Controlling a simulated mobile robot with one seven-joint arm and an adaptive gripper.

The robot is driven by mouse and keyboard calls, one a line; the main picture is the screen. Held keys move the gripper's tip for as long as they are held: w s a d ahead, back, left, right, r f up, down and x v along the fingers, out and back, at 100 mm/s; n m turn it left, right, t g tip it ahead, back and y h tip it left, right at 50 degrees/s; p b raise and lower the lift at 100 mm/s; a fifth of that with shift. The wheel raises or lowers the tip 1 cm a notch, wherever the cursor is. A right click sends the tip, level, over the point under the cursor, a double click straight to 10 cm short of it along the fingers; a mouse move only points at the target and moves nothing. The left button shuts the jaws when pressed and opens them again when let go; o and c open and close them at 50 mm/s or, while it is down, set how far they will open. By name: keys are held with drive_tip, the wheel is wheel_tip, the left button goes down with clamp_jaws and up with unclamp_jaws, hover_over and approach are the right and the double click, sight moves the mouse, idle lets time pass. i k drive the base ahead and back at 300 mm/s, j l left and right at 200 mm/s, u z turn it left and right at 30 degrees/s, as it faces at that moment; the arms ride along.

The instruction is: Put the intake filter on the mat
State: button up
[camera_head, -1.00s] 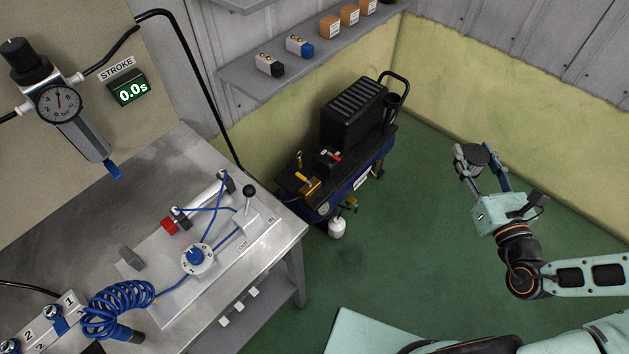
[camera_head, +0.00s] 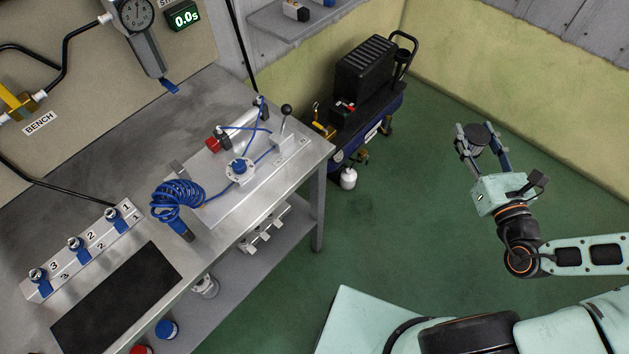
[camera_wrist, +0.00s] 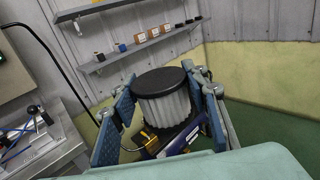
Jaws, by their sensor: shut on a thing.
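The intake filter is a pleated grey cylinder with a black disc cap. In the wrist view the intake filter (camera_wrist: 163,98) stands between the two blue-padded fingers of my gripper (camera_wrist: 165,105). In the head view my gripper (camera_head: 482,140) is at the right, above the green floor, with the dark filter cap (camera_head: 473,135) between its fingers. My gripper is shut on the filter. The mat (camera_head: 115,305) is a black rectangle at the front of the grey bench, at lower left in the head view. Its visible surface is bare.
The bench (camera_head: 130,125) holds a valve strip (camera_head: 80,248), a blue coiled hose (camera_head: 175,198) and a cylinder plate. A compressor (camera_head: 365,85) stands on the floor beyond the bench. Open floor (camera_head: 400,220) lies between the bench and my arm.

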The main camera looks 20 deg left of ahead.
sight(115, 303)
drive_tip(key=k, duration=0.65)
drive_tip(key=k+u, duration=0.3)
drive_tip(key=u, duration=1.5)
drive_tip(key=j, duration=0.1)
